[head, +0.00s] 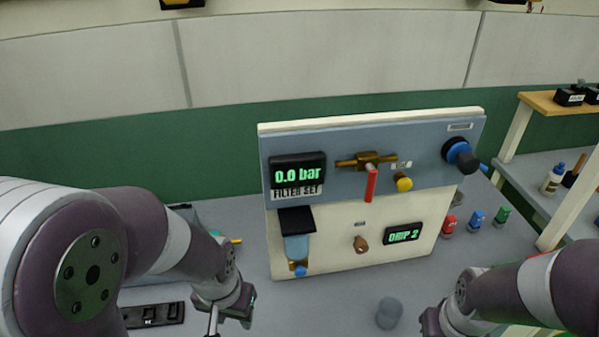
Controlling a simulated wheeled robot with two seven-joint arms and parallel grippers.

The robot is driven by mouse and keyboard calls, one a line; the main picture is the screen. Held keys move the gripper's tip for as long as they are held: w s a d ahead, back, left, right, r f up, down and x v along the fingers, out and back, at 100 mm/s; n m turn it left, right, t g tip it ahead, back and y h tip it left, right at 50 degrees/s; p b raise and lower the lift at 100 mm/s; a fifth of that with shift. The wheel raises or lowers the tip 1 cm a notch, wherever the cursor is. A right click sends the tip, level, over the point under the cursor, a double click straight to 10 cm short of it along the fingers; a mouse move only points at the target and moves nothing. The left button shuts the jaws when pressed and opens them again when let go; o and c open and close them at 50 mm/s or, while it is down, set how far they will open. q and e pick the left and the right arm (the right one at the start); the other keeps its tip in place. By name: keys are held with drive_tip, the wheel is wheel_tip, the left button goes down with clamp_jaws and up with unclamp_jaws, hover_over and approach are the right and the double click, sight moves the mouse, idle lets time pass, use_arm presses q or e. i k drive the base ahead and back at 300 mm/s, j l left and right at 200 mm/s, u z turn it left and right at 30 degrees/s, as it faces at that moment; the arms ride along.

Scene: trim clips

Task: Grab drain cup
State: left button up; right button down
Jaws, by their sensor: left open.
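A small grey cup (389,313), which looks like the drain cup, stands on the grey bench in front of the panel. My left gripper (229,318) is at the bottom edge, left of the cup and well apart from it. It is open and nothing shows between its fingers; its lower part is cut off by the frame. My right gripper (432,322) is to the right of the cup, also cut off at the bottom, so its fingers are hidden.
An upright panel (350,235) carries a 0.0 bar display (298,172), a red-handled valve (370,184), a blue knob (462,157), a filter bowl (297,248) and a DRIP 2 display (403,233). Small coloured bottles (476,220) stand right. A black tray (153,315) lies left.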

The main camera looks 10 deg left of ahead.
sight(389, 309)
drive_tip(key=l+u, duration=0.35)
drive_tip(key=l, duration=0.7)
drive_tip(key=l+u, duration=0.4)
drive_tip(key=l, duration=0.65)
drive_tip(key=k, duration=0.05)
